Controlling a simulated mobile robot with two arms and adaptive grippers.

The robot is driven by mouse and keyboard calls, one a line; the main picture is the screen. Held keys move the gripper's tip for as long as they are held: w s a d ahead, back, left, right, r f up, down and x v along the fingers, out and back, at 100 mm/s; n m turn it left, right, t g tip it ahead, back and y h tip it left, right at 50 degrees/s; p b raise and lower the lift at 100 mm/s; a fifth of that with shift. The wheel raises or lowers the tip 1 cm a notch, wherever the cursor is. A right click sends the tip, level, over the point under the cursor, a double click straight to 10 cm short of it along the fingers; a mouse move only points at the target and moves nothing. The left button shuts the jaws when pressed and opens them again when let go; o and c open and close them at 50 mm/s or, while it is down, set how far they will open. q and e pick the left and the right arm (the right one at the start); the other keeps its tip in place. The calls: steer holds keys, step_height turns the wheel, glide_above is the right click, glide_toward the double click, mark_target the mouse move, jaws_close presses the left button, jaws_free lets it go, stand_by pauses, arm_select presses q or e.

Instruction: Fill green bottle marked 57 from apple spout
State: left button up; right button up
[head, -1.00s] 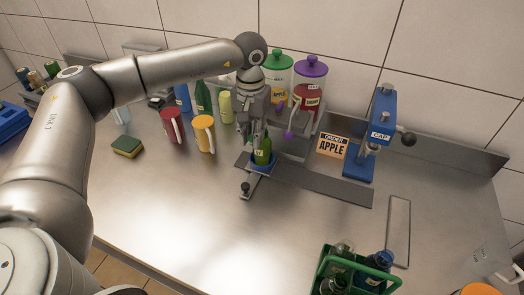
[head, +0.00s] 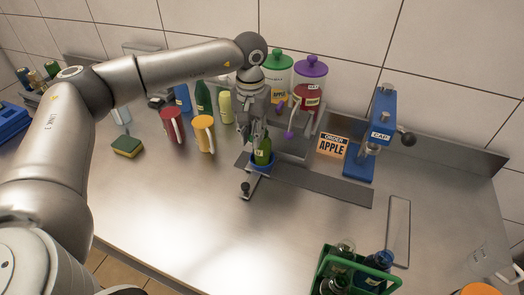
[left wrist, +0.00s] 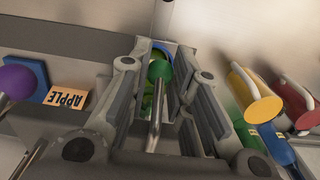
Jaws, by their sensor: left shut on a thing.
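A green bottle (head: 263,151) with a pale label stands in a blue holder (head: 262,168) below the dispensers; the number is too small to read. My left gripper (head: 257,130) points down and is shut on this bottle near its top. In the left wrist view the bottle (left wrist: 148,104) shows between the fingers, partly hidden by a metal lever with a green knob (left wrist: 160,70). The green-lidded apple dispenser (head: 278,72) stands behind my gripper, which hides its spout. An orange order card (head: 332,146) reads APPLE. My right gripper is out of view.
A purple-lidded dispenser (head: 309,80) with a purple knob stands to the right. A blue cap press (head: 381,130) is further right. A red mug (head: 172,125), a yellow mug (head: 203,134) and a sponge (head: 127,146) are left. A green crate (head: 325,262) holds bottles in front. The front-left counter is clear.

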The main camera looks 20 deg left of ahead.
arm_select(q)
steer(key=shift+s+f, duration=0.1)
steer(key=shift+f, duration=0.05)
step_height(320, 180, up, 5)
steer(key=p, duration=0.2)
steer(key=shift+p, duration=0.4)
steer(key=o, duration=0.6)
steer(key=shift+f, duration=0.25)
steer(key=o, duration=0.3)
steer(key=shift+s+d+r+p, duration=0.1)
steer(key=shift+s+r+p, duration=0.4)
steer(key=shift+s+r, duration=0.5)
steer(key=shift+s+r+p, duration=0.45)
steer(key=shift+s+r, duration=0.15)
steer(key=shift+r, duration=0.75)
steer(key=shift+s+d+r+p, duration=0.1)
steer(key=shift+s+r+p, duration=0.4)
steer(key=shift+s+r, duration=0.5)
steer(key=shift+w+r, duration=0.15)
steer(key=shift+w, duration=0.05)
